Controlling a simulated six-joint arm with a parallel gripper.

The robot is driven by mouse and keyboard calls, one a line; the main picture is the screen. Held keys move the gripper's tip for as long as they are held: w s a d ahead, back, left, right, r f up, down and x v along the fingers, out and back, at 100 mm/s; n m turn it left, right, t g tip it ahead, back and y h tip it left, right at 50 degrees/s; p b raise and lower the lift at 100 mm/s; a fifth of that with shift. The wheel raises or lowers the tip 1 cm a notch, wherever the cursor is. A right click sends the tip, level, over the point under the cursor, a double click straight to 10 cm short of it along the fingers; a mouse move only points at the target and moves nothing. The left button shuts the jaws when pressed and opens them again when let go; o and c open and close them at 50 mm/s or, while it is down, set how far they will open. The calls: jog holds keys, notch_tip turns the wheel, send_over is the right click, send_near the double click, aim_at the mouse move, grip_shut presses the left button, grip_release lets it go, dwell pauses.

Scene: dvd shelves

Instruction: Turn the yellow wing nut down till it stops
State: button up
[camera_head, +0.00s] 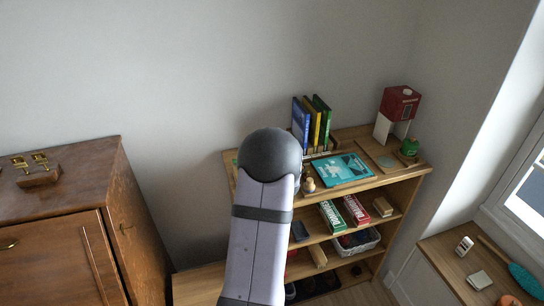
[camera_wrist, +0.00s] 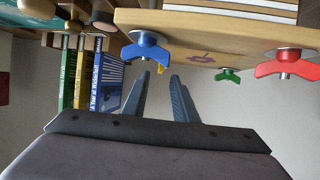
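In the wrist view, which looks upside down, a wooden board (camera_wrist: 205,24) carries wing nuts. A small bit of the yellow wing nut (camera_wrist: 160,69) shows beyond and between my fingertips; most of it is hidden or too small to make out. My gripper (camera_wrist: 161,76) is open, with a clear gap between its two fingers and nothing held. I cannot tell whether a finger touches the yellow nut. In the head view, my arm covers the gripper and the board.
A blue wing nut (camera_wrist: 146,48) is close to the fingers; a red one (camera_wrist: 285,66) and a green one (camera_wrist: 228,75) are to the right. Upright books (camera_wrist: 108,83) stand left.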

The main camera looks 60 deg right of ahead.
jog(key=shift+b+v, duration=0.45)
jog(key=shift+v, duration=1.65)
jog(key=shift+w+r, duration=0.1)
jog(key=shift+w+a+r, duration=0.1)
jog(key=shift+w+a, duration=0.15)
jog(key=shift+w, duration=0.05)
jog(key=shift+g+y, duration=0.3)
jog(key=shift+y, duration=0.2)
jog(key=w+a, duration=0.3)
jog(key=shift+r, duration=0.35)
jog(key=w+a+f+n+g+y, duration=0.1)
jog(key=w+a+f+y, duration=0.15)
jog(key=a, duration=0.55)
jog(key=w+a+f+n+y, duration=0.1)
jog(key=w+a+n, duration=0.15)
jog(key=a, duration=0.45)
jog(key=w+a+f+n+g+y, duration=0.1)
jog(key=w+a+f+y, duration=0.15)
jog(key=a, duration=0.55)
jog(key=s+a+f+n+g+y, duration=0.1)
jog(key=s+a, duration=0.5)
jog(key=a, duration=0.7)
jog(key=s+a+f+n+g+y, duration=0.2)
jog(key=s+a+n+g+y, duration=0.1)
jog(key=a, duration=1.1)
jog(key=s+n+g, duration=0.1)
jog(key=s+n, duration=0.1)
jog(key=s, duration=0.1)
jog(key=shift+s, duration=0.2)
